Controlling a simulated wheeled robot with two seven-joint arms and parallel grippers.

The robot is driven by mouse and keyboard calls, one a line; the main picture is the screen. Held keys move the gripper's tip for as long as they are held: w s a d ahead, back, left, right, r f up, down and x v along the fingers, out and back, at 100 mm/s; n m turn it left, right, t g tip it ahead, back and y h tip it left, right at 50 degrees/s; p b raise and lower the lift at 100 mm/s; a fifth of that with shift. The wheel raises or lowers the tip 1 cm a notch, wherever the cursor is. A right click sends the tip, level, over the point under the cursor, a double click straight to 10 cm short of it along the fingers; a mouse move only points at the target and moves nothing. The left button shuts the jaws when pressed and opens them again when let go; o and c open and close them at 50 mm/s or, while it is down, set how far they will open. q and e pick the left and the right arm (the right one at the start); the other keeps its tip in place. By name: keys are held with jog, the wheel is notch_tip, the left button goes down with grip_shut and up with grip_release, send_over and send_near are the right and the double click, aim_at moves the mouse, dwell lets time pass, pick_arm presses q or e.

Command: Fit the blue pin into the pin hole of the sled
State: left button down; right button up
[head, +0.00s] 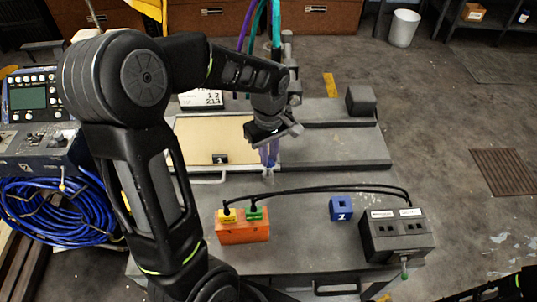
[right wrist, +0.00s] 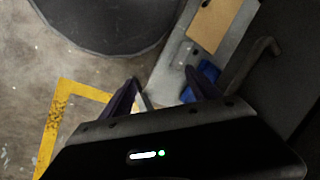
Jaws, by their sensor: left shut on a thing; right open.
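My left gripper (head: 268,160) points down above the grey bench, behind the orange block. It is shut on a slim bluish piece, apparently the blue pin, mostly hidden between the fingers. A pale tip shows below the fingertips, and I cannot tell whether it touches anything. I cannot identify the sled or its pin hole with certainty. A small blue block (head: 341,208) marked 1, with a dark opening, stands right of the gripper. My right gripper (right wrist: 162,90) is open in the right wrist view, with nothing seen between its fingers.
The orange block (head: 242,232) holds yellow and green plugs. Black cables arch from it to a black socket box (head: 397,238). A tan panel (head: 213,139) and a dark block (head: 360,101) are farther back. Blue cable (head: 45,210) lies coiled at left. Floor at right is mostly clear.

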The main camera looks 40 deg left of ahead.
pick_arm(q)
jog(key=shift+s+f, duration=0.2)
dwell(0.3)
jog(key=shift+r, duration=0.35)
jog(key=c, duration=1.3)
grip_release()
jog(key=shift+w, duration=0.1)
jog(key=shift+c, duration=0.2)
jog(key=shift+o, duration=0.5)
jog(key=shift+o, duration=1.1)
jog(key=shift+r, duration=0.1)
jog(key=shift+r+p, duration=2.85)
jog(key=shift+r, duration=0.65)
jog(key=shift+f, duration=0.1)
